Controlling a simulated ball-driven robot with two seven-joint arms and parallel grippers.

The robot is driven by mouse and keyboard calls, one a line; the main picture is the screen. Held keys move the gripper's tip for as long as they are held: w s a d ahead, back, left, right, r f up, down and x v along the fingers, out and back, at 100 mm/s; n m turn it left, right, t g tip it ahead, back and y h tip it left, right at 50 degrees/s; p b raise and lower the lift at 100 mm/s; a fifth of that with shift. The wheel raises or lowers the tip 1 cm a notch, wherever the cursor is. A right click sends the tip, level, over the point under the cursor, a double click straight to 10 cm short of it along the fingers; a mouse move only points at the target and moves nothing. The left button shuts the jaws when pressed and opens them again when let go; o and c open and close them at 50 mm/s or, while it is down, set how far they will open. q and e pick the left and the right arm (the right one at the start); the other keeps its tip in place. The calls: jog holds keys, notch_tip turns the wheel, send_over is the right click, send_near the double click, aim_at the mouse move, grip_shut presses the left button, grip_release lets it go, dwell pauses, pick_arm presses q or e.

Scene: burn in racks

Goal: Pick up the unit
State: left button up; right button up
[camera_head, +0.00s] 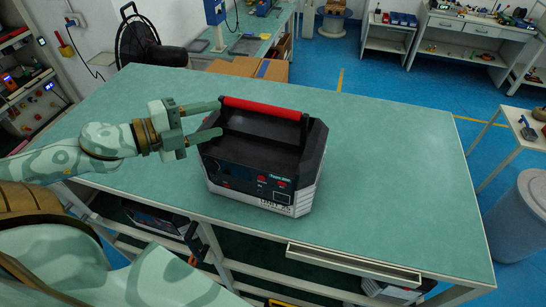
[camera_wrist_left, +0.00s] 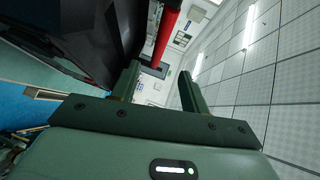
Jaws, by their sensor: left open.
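The unit (camera_head: 256,168) is a black and grey box with a red bar handle (camera_head: 262,108) across its top. It stands upright on the green workbench (camera_head: 390,150). My left gripper (camera_head: 221,119) is open at the left end of the handle, its two fingers pointing at it. In the left wrist view the open fingers (camera_wrist_left: 160,88) show in front, with the red handle (camera_wrist_left: 167,32) beyond the tips and the dark unit body (camera_wrist_left: 95,40) at the upper left. I cannot tell whether a finger touches the unit. My right gripper is not in view.
The bench is clear right of the unit. A shelf below holds another similar unit (camera_head: 155,220). A drawer (camera_head: 352,262) shows at the front edge. A black fan (camera_head: 145,45) and cardboard boxes (camera_head: 235,67) stand behind; a grey bin (camera_head: 520,215) stands at right.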

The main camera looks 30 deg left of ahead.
aim_at(254, 110)
pick_arm(q)
jog(key=b+x, duration=0.3)
jog(key=x, duration=0.1)
jog(key=b+x, duration=0.4)
jog(key=shift+w+f, duration=0.3)
jog(key=shift+r, duration=0.3)
jog(key=shift+w+d, duration=0.1)
jog(key=shift+w+d+b, duration=0.2)
jog(key=shift+w+b, duration=0.4)
jog(key=shift+b, duration=0.6)
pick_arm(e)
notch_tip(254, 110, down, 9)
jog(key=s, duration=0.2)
pick_arm(q)
jog(key=p+x, duration=0.1)
jog(key=p, duration=0.1)
jog(key=p+x, duration=0.1)
jog(key=p, duration=0.2)
jog(key=shift+w, duration=0.45)
jog(key=shift+w+d+f, duration=0.3)
jog(key=shift+w, duration=0.05)
jog(key=shift+s, duration=0.1)
grip_shut()
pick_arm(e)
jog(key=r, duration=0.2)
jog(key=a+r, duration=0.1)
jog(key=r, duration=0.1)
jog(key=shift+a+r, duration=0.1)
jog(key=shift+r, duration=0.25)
